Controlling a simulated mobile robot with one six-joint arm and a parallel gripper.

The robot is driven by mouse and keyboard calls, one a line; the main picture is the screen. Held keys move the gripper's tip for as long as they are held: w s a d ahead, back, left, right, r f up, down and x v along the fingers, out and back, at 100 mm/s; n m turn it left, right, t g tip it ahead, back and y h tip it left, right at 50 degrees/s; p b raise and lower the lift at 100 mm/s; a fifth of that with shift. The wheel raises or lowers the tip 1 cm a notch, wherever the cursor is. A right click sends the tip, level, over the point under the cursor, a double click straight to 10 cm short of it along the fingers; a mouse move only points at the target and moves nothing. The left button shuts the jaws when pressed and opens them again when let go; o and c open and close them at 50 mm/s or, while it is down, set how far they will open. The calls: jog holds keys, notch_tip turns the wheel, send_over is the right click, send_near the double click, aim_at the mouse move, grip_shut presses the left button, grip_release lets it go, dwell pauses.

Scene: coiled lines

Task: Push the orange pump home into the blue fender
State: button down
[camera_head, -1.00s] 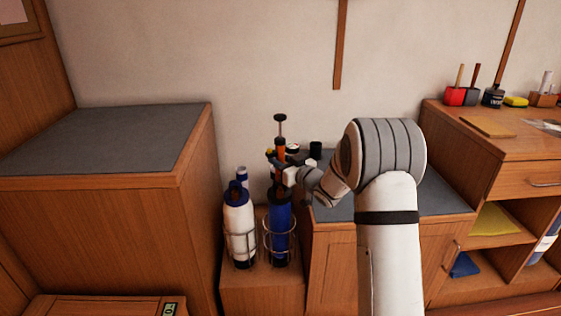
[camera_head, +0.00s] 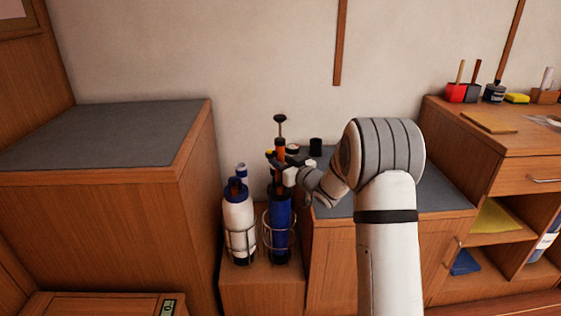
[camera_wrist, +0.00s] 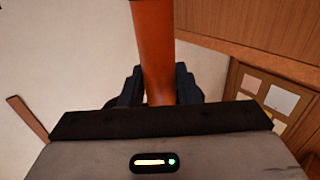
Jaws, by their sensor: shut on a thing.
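The orange pump (camera_head: 281,145) stands upright with its black handle at the top, above the blue fender (camera_head: 280,222). The fender stands in a wire holder on a low wooden box. My gripper (camera_head: 279,160) is shut around the pump's orange barrel, just above the top of the fender. In the wrist view the orange barrel of the pump (camera_wrist: 154,45) runs between the two dark fingers of my gripper (camera_wrist: 160,88). The pump's lower end is hidden by the gripper and fender top, so I cannot tell how deep it sits.
A white fender with a blue top (camera_head: 238,220) stands close left in its own wire holder. A grey-topped cabinet (camera_head: 110,140) rises further left. Another grey-topped cabinet (camera_head: 435,200) is right, with a black cylinder (camera_head: 315,147) on it. The wall is close behind.

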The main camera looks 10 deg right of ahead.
jog(key=shift+f+b, duration=0.35)
jog(key=shift+f, duration=0.15)
dwell(0.3)
jog(key=c, duration=1)
grip_release()
jog(key=shift+d, duration=0.1)
jog(key=p+v, duration=0.1)
jog(key=v, duration=0.6)
jog(key=shift+s+d, duration=0.2)
jog(key=shift+s, duration=0.1)
